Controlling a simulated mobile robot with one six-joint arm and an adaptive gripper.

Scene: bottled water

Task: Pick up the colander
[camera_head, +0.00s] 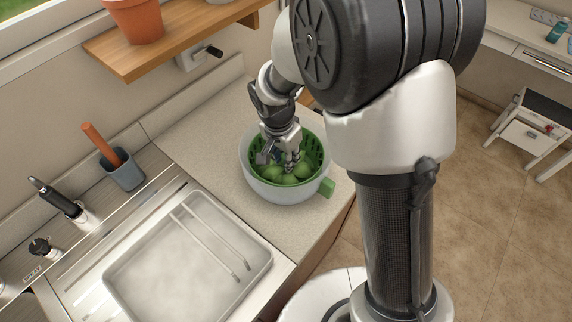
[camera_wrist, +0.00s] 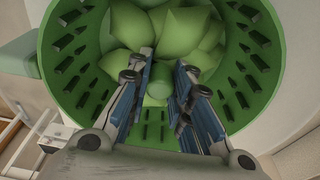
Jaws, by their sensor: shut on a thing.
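The green slotted colander (camera_head: 319,150) sits inside a white bowl (camera_head: 285,194) on the countertop, with a green block-like handle (camera_head: 326,188) at the right. Several green, rounded, pointed pieces (camera_head: 290,179) lie inside. In the wrist view, the colander's slotted wall (camera_wrist: 65,65) surrounds my gripper (camera_wrist: 164,68). It reaches down into the colander from above and is shut on a short green piece (camera_wrist: 159,82) between its fingertips. I cannot tell whether this piece is part of the colander or one of its contents. The fingers are not around the rim.
A sink (camera_head: 185,265) with a rack lies left of the bowl. A grey cup (camera_head: 122,170) with an orange-handled tool stands behind it. A wooden shelf (camera_head: 180,50) with a terracotta pot (camera_head: 133,20) hangs above. The counter's right edge is close to the bowl.

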